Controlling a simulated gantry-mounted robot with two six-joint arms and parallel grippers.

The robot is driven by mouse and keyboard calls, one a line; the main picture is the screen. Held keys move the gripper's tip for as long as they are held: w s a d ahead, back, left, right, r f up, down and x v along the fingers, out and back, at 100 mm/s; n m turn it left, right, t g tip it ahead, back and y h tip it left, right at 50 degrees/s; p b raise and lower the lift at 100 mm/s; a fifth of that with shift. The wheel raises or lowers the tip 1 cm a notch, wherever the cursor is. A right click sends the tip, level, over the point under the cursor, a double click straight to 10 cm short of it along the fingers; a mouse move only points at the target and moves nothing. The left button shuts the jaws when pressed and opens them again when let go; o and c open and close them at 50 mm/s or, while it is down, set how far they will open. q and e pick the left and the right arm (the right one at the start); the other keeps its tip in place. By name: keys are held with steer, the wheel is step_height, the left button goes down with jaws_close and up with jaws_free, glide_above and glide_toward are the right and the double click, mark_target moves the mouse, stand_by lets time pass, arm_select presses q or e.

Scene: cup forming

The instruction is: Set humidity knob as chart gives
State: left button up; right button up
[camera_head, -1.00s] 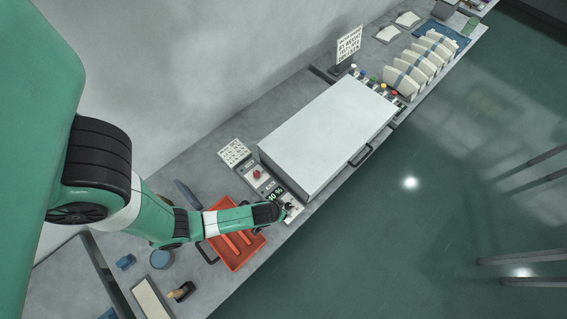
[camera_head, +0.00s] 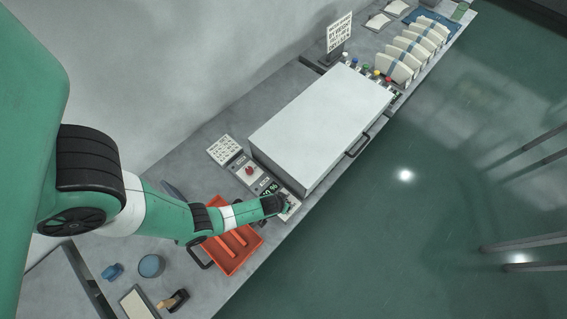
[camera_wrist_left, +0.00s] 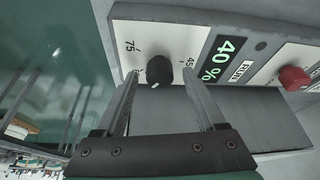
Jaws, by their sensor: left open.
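The black humidity knob (camera_wrist_left: 159,71) sits on a light control panel (camera_wrist_left: 200,40) in the left wrist view. Printed marks 75 and 45 show beside it. A green display (camera_wrist_left: 222,62) reads 40 %. My left gripper (camera_wrist_left: 160,82) is open, with one finger on each side of the knob; whether they touch it I cannot tell. In the head view my left gripper (camera_head: 288,206) is at the panel's near end and hides the knob. A white chart (camera_head: 225,150) with small print lies behind the panel; its text is too small to read. My right gripper is not in view.
A large white-lidded box (camera_head: 320,120) stands right of the panel. An orange tray (camera_head: 232,250) lies below my left arm. A sign (camera_head: 339,32) stands farther back.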

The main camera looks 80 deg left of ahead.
arm_select(q)
jaws_close()
